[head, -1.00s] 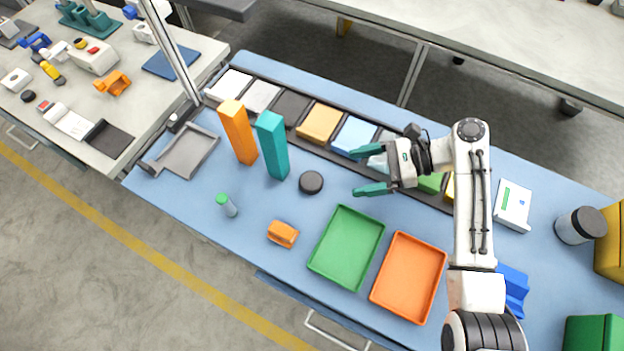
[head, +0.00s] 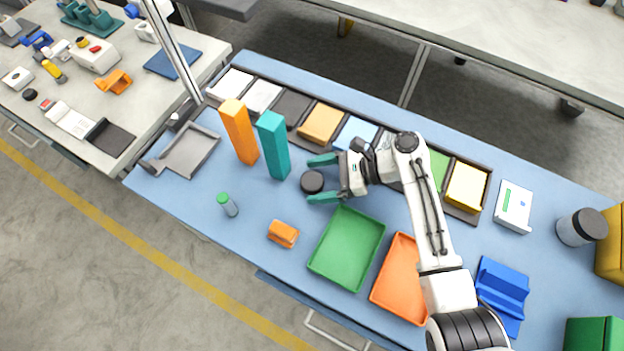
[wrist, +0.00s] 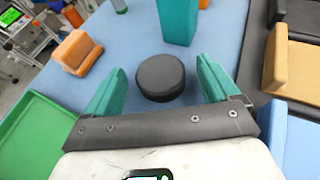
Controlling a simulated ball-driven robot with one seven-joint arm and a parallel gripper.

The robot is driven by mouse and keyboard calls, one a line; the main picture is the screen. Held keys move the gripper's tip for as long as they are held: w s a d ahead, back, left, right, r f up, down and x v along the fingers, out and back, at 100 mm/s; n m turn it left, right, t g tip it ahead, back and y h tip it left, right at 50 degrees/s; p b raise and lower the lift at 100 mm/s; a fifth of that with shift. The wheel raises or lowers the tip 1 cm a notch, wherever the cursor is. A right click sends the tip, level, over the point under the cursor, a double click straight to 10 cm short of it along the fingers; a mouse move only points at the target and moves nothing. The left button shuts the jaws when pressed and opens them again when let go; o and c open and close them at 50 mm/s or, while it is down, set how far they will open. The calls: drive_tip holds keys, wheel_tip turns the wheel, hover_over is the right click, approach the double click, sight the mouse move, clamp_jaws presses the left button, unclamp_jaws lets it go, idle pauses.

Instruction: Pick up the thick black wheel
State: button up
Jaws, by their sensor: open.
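The thick black wheel (head: 312,182) lies flat on the blue bench mat, right in front of the teal block. In the wrist view the wheel (wrist: 161,77) sits between and slightly beyond the two teal fingers, with bare mat visible on both sides of it. My gripper (head: 318,180) is open, its fingertips reaching to either side of the wheel in the head view. In the wrist view my gripper (wrist: 158,78) is empty, and neither finger visibly touches the wheel.
A tall teal block (head: 274,146) and an orange block (head: 239,133) stand beyond the wheel. A green tray (head: 347,248), an orange tray (head: 400,281) and an orange clip-like part (head: 283,233) lie nearer. A row of bins (head: 322,124) runs along the back.

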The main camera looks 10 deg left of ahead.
drive_tip(key=shift+a, duration=0.1)
drive_tip(key=shift+c, duration=0.2)
drive_tip(key=c, duration=1.1)
